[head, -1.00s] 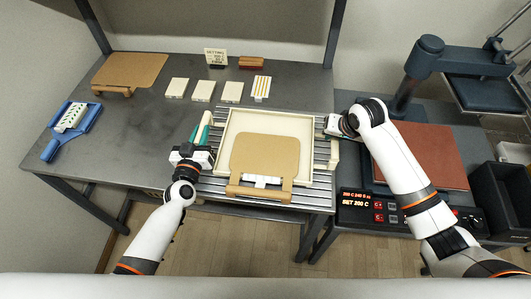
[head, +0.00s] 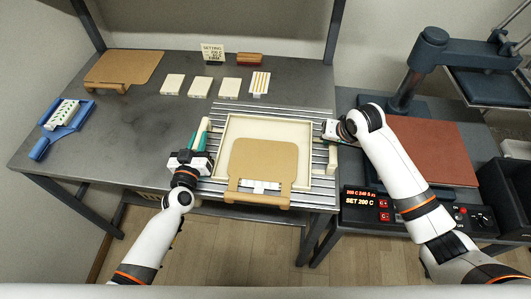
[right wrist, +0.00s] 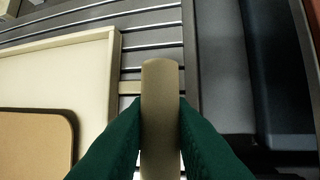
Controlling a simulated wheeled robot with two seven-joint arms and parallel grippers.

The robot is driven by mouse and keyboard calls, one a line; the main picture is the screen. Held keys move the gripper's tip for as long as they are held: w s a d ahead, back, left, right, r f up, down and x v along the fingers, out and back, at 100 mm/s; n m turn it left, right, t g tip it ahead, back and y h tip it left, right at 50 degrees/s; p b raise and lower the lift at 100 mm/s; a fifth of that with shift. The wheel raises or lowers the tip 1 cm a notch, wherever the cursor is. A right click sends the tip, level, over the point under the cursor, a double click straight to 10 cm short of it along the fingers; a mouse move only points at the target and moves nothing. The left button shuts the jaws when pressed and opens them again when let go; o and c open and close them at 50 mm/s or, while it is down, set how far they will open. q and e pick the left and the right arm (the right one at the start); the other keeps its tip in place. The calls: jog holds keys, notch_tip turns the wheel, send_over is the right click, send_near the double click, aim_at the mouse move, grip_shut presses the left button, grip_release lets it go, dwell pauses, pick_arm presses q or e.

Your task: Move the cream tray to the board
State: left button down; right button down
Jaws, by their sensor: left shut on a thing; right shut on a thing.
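The cream tray (head: 267,122) is a shallow square frame with a bar handle at each side, over the slatted metal rack. A tan board (head: 264,160) with a wooden front handle overlaps the tray's inside and front rim. My left gripper (head: 198,143) is shut on the tray's left handle. My right gripper (head: 333,130) is shut on the right handle. In the right wrist view its green fingers (right wrist: 160,125) close on the cream bar (right wrist: 160,85). I cannot tell whether the tray touches the rack. Another tan board (head: 128,66) lies at the back left.
A blue holder (head: 68,123) lies at the far left. The press (head: 420,60) with its reddish plate (head: 435,152) stands right. The table between the blue holder and rack is clear.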

pick_arm(q)
jog(key=c, duration=1.3)
grip_release()
pick_arm(e)
jog(key=c, duration=1.3)
grip_release()
pick_arm(q)
jog(key=s, duration=0.4)
jog(key=s+a, duration=0.1)
jog(key=s, duration=0.7)
jog(key=shift+a, duration=0.3)
pick_arm(e)
jog(key=shift+r, duration=0.15)
jog(key=v, duration=1.2)
